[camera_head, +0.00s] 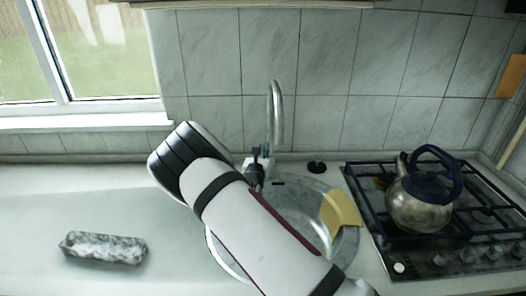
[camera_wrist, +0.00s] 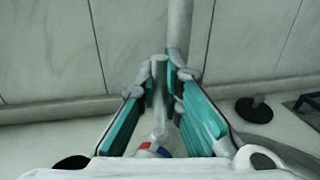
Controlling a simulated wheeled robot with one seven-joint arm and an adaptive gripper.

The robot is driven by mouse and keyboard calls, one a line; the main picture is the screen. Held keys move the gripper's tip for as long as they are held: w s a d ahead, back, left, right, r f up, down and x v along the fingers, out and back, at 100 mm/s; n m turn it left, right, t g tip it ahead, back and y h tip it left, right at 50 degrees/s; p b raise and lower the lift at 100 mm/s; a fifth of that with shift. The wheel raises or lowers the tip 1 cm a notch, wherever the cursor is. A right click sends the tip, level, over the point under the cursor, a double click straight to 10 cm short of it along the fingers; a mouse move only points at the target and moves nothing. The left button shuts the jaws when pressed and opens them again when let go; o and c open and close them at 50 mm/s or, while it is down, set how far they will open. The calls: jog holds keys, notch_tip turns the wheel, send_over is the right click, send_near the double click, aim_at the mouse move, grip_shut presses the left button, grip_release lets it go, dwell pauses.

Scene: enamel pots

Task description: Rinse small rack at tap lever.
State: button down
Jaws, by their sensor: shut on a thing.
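The tap (camera_head: 275,115) is a tall grey curved spout at the back of the round sink (camera_head: 345,248). In the wrist view the tap's column (camera_wrist: 180,28) rises beyond my fingers. My gripper (camera_wrist: 160,84) has teal pads on both sides of the upright tap lever (camera_wrist: 158,100) and is shut on it. A red and blue mark (camera_wrist: 150,148) shows below the lever. In the head view my gripper (camera_head: 258,166) is at the tap's base, partly hidden by my arm. A mottled grey oblong thing (camera_head: 103,248), possibly the small rack, lies on the counter at left, away from the sink.
A yellow cloth-like piece (camera_head: 340,210) lies at the sink's right edge. A kettle (camera_head: 420,205) stands on the gas hob (camera_head: 450,255) at right. A black round knob (camera_head: 317,167) sits behind the sink. The left counter (camera_head: 60,200) is mostly clear.

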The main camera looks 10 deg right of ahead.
jog(key=shift+s+a+f+n+t, duration=0.1)
jog(key=shift+s+a+n+t, duration=0.25)
jog(key=shift+t, duration=0.25)
jog(key=c, duration=1.7)
grip_release()
jog(key=v, duration=1.2)
jog(key=shift+a, duration=0.1)
